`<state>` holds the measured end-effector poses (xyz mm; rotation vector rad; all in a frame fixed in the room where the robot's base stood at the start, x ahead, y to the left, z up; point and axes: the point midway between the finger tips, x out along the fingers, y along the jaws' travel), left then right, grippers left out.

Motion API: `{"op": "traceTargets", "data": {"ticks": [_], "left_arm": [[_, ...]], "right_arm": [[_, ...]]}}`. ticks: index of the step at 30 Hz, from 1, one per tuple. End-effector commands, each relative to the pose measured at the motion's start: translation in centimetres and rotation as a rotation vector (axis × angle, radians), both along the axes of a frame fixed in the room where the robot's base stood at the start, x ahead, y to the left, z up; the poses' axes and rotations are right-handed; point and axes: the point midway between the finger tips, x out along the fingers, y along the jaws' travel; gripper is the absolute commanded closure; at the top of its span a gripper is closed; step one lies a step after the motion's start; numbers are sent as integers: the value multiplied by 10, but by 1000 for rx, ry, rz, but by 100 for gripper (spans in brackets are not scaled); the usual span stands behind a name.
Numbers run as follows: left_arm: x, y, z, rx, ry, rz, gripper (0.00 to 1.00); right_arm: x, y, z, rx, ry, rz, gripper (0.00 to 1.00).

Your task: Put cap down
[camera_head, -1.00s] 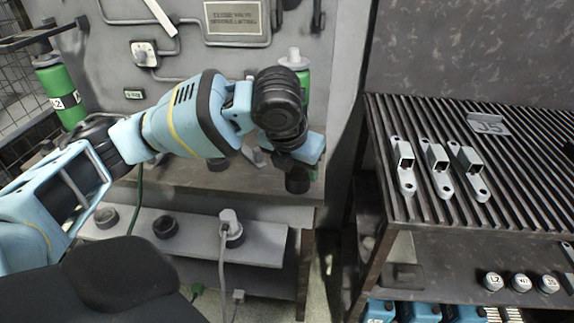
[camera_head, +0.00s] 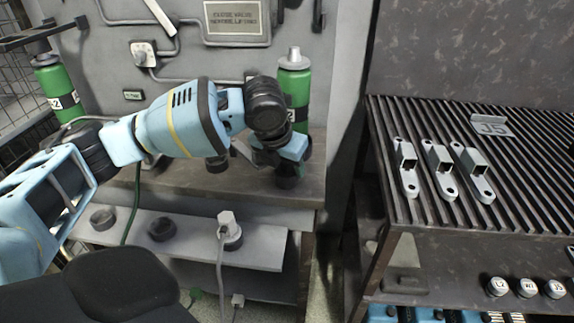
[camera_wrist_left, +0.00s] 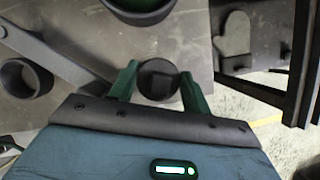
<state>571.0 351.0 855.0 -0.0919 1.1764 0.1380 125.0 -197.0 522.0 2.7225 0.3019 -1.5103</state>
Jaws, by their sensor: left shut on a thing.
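My left gripper (camera_head: 284,162) is low over the upper shelf (camera_head: 190,185), close in front of a green bottle (camera_head: 294,85). It is shut on a round dark cap (camera_head: 288,182). In the left wrist view the cap (camera_wrist_left: 158,80) sits between the two green fingers of the gripper (camera_wrist_left: 158,88). The cap appears at or just above the shelf surface; I cannot tell whether it touches. My right gripper is not in view.
A dark ring-shaped piece (camera_head: 217,163) stands on the shelf left of the gripper. A lower shelf (camera_head: 262,248) holds dark round pieces (camera_head: 163,229) and a white plug (camera_head: 228,225). At the right, a slatted rack (camera_head: 400,212) carries three metal brackets (camera_head: 440,170).

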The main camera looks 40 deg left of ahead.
Motion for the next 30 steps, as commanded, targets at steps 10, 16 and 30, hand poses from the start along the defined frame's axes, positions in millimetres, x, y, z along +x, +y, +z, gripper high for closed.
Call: {"op": "traceTargets", "data": {"ticks": [10, 16, 30], "left_arm": [[0, 0, -1, -1, -1, 0, 51], [0, 0, -2, -1, -1, 0, 43], [-13, -3, 38, 0, -5, -3, 43]], "right_arm": [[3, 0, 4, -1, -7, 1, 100], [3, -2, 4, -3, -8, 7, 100], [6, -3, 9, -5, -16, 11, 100]]}}
